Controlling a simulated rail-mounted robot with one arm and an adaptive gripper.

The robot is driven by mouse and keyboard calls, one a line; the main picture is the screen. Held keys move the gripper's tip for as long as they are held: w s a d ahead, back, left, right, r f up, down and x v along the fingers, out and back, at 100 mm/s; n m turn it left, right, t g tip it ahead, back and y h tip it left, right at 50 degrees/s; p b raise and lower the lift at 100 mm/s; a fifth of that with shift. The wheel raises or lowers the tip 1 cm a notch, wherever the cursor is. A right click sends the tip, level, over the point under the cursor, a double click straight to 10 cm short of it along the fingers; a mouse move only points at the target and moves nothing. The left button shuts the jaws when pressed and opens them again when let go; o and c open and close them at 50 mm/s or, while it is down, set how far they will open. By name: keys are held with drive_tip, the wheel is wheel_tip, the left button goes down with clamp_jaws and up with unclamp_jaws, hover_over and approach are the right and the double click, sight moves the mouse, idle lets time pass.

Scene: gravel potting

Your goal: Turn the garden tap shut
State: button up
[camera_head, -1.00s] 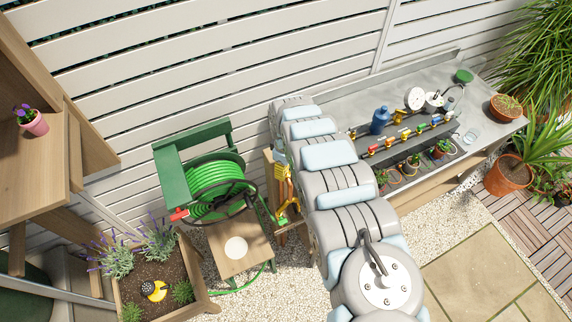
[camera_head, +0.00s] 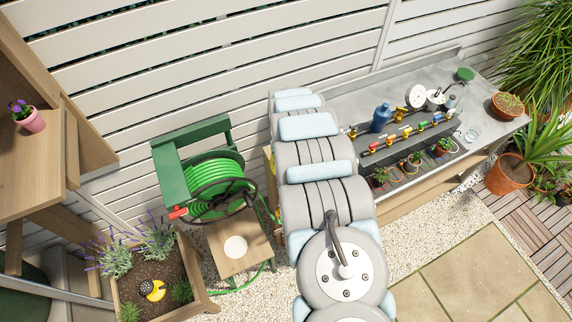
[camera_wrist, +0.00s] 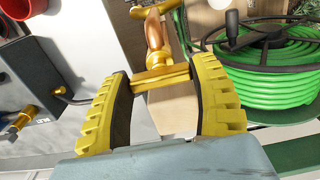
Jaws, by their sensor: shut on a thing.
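The garden tap (camera_wrist: 154,35) is brass-coloured and shows at the top centre of the wrist view. Its bar-shaped handle (camera_wrist: 163,79) lies crosswise between the two ribbed yellow fingers of my gripper (camera_wrist: 161,74). The fingers are shut on the handle, one at each end. A wooden surface shows behind the tap. In the head view my arm hides the tap and nearly all of the gripper.
A green hose reel (camera_head: 215,185) stands close beside the tap; its coiled hose (camera_wrist: 270,75) fills the wrist view's right side. A bench (camera_head: 345,98) with a row of coloured valves (camera_head: 410,136) and small pots stands right of my arm. A planter (camera_head: 150,270) is at lower left.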

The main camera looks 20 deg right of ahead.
idle(0.4)
drive_tip(key=o, duration=1.2)
drive_tip(key=shift+r, duration=3.7)
